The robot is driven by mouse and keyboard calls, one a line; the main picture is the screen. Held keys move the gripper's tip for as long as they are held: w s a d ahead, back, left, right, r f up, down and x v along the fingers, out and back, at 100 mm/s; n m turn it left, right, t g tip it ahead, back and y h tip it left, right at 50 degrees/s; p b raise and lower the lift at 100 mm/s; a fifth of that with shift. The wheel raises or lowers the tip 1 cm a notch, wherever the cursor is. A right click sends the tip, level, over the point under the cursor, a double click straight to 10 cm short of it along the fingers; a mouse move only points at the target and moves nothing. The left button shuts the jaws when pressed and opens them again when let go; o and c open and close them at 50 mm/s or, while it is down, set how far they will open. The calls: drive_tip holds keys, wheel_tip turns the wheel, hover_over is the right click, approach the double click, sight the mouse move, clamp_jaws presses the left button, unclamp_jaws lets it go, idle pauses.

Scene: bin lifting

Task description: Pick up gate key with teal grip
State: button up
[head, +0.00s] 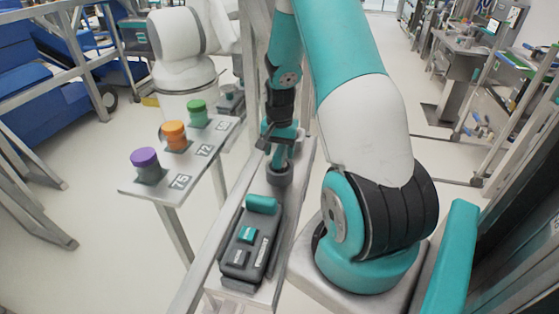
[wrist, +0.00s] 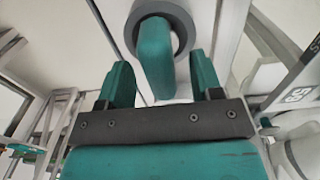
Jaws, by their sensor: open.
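The gate key's teal grip (wrist: 155,55) stands upright in a round grey holder (wrist: 181,22) in the wrist view. My gripper (wrist: 161,76) is open, with one teal finger on each side of the grip. Gaps show on both sides, so the fingers look apart from it. In the head view my gripper (head: 278,139) is just above the dark grey holder (head: 280,175) on a narrow bench. The key is small there and partly hidden by the gripper. Its lower part is hidden inside the holder.
A black device (head: 236,262) with a teal cylinder (head: 262,204) on its far end lies nearer on the same bench. A side table (head: 207,160) holds purple (head: 144,157), orange (head: 174,134) and green (head: 197,112) capped pieces. A white machine (head: 185,60) stands behind it.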

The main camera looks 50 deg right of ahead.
drive_tip(key=shift+f, duration=1.1)
clamp_jaws()
drive_tip(key=shift+r, duration=0.1)
wheel_tip(320, 180, up, 20)
drive_tip(key=b, duration=0.3)
drive_tip(key=shift+r+p, duration=2.75)
drive_tip(key=shift+r, duration=0.2)
